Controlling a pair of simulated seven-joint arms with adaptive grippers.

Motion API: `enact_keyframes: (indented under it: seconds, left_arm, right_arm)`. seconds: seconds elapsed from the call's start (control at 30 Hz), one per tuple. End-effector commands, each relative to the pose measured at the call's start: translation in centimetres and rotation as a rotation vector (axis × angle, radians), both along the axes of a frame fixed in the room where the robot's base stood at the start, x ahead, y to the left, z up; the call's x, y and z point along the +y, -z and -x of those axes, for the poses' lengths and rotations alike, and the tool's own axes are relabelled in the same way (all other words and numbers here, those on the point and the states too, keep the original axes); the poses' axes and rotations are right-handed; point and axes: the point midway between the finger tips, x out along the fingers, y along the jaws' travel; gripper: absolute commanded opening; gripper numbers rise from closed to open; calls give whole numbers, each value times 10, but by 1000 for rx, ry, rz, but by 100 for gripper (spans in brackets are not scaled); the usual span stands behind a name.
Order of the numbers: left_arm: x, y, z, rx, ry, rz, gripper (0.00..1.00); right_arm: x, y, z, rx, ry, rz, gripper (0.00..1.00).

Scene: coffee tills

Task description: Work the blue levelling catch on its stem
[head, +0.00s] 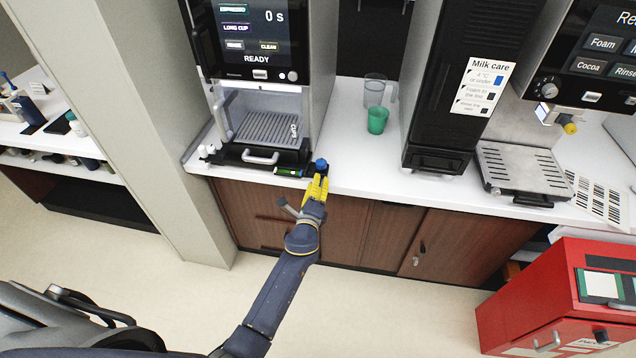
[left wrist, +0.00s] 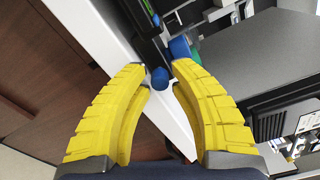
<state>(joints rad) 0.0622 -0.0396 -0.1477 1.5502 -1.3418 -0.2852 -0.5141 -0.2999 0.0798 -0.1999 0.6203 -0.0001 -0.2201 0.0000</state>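The blue levelling catch (head: 321,163) stands at the front edge of the white counter, to the right of the left machine's drip tray. In the left wrist view a small blue round end (left wrist: 160,78) shows between my fingertips, with a larger blue piece (left wrist: 180,48) just beyond it. The stem is mostly hidden. My left gripper (head: 318,185) has yellow fingers and is right at the catch, on its near side. In the left wrist view the fingers (left wrist: 163,82) are apart, with a gap around the blue end. My right gripper is not in view.
A coffee machine (head: 250,40) with a drip tray (head: 268,128) stands behind the catch to the left. A green cup (head: 377,120) and a clear jug (head: 374,90) stand further right. A black milk unit (head: 450,90) follows. The counter (head: 350,180) is bare beside the catch.

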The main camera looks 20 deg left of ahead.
Motion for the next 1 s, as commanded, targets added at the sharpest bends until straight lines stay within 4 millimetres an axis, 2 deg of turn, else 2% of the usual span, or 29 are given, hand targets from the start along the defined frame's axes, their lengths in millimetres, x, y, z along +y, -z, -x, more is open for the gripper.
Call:
enact_keyframes:
  seconds: [0.03, 0.17, 1.0]
  left_arm:
    - [0, 0, 0, 0, 0, 0, 14]
    - [0, 0, 0, 0, 0, 0, 0]
    - [-1, 0, 6, 0, 0, 0, 0]
  right_arm:
    - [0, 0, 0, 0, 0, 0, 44]
    - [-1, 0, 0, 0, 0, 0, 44]
    - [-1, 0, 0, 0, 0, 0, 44]
